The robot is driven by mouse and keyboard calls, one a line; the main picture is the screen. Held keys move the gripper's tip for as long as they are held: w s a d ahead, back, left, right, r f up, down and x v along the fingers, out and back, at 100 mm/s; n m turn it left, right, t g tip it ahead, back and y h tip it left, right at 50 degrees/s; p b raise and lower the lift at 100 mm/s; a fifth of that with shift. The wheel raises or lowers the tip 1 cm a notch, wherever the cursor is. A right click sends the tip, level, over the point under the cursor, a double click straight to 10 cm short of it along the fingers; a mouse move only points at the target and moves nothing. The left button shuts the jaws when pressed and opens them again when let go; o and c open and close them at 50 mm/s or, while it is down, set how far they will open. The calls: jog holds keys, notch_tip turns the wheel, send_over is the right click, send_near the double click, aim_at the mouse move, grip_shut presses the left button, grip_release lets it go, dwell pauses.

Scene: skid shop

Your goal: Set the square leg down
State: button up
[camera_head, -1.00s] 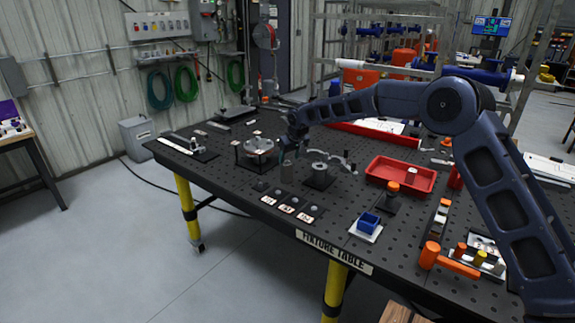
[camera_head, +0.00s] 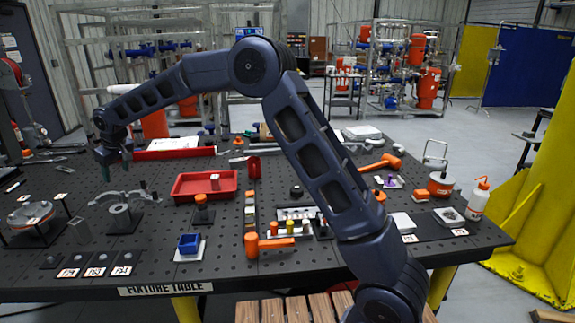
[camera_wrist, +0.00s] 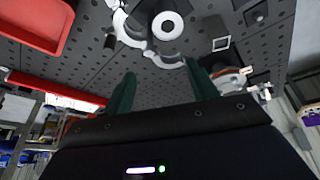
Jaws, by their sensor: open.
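My gripper (camera_head: 115,168) has dark green fingers and hangs above the table, behind and to the right of the leg. In the wrist view my gripper (camera_wrist: 160,82) is open, with nothing between the fingers.
A grey ring with curved arms (camera_head: 120,215) stands close to the leg. A round fixture (camera_head: 32,217) is to its left. Labelled pads (camera_head: 95,260) lie in front.

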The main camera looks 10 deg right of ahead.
jog(key=w+d+r+m, duration=0.1)
jog(key=w+d+r, duration=0.15)
jog(key=d, duration=0.45)
jog(key=w+d+r+m+t+h, duration=0.1)
jog(key=d+r, duration=0.3)
jog(key=d, duration=0.3)
jog(key=w+d+r, duration=0.2)
jog(key=d+r, duration=0.1)
jog(key=d, duration=0.4)
jog(key=s+d+r+m+h, duration=0.1)
jog(key=s+d+r+m, duration=0.15)
jog(key=d, duration=0.95)
jog(key=s+d+r+m, duration=0.1)
jog(key=d+r, duration=0.2)
jog(key=d, duration=1)
jog(key=s+d+f+m, duration=0.3)
jog(key=s+d, duration=0.9)
jog(key=d, duration=0.2)
jog(key=s+d+f+m+t+h, duration=0.1)
jog(key=s+d+f+m, duration=0.2)
jog(key=s+d, duration=1)
jog(key=shift+d+f+m+h, duration=0.35)
jog(key=shift+d+f, duration=0.35)
jog(key=shift+d, duration=0.15)
jog(key=shift+s, duration=0.1)
